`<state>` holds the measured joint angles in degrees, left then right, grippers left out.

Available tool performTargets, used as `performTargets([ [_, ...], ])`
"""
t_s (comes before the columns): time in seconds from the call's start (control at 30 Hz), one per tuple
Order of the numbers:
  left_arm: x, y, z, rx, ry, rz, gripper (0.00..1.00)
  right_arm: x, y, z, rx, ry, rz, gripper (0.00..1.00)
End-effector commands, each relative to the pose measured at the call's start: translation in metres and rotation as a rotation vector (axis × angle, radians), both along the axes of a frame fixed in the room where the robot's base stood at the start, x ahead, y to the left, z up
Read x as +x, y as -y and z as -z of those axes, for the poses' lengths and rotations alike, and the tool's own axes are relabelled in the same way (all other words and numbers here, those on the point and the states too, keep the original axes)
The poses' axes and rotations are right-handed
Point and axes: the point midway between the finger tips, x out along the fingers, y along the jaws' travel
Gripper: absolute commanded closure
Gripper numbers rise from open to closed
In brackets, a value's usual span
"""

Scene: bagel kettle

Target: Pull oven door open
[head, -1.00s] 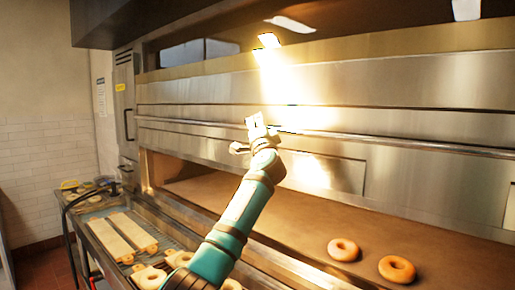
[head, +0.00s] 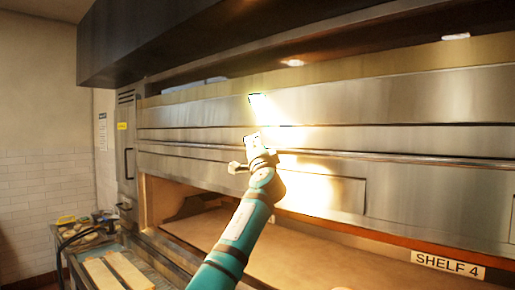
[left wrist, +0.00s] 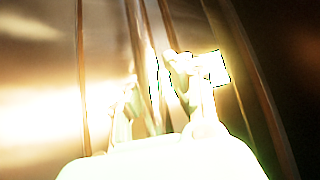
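The oven is a wide stainless-steel front with long horizontal panels (head: 430,97). A long door rail (head: 420,170) runs across it above an open, lit lower deck (head: 300,235). My left gripper (head: 246,157) is in front of the rail near its left part, with strong glare around it. In the left wrist view, the fingers of my left gripper (left wrist: 163,92) stand apart, and edges of the steel front run between and behind them. Whether they touch the rail is washed out. My right gripper is not in view.
A dark hood (head: 190,45) overhangs the oven. A "SHELF 4" label (head: 448,264) is on the lower deck's edge. A side counter with boards (head: 115,272) stands at lower left. A tiled wall (head: 40,185) is at the left.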

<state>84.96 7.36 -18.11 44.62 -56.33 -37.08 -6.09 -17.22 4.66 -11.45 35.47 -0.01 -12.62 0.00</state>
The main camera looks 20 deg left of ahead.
Motion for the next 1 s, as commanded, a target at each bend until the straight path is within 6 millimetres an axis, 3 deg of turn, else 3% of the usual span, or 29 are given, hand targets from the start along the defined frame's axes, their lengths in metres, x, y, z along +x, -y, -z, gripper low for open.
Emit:
performTargets([
  [0.03, -0.002, -0.003, -0.003, -0.002, 0.005, -0.006, 0.80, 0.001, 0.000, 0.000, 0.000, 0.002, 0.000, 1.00],
  [0.23, -0.001, -0.002, -0.002, -0.004, 0.004, -0.002, 0.56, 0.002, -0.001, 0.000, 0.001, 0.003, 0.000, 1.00],
  [0.77, -0.001, 0.001, 0.002, -0.006, 0.002, 0.003, 0.56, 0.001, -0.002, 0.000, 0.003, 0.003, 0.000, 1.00],
  [1.0, -0.018, 0.012, 0.011, -0.005, 0.003, 0.006, 0.56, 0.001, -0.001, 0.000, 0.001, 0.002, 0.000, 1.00],
])
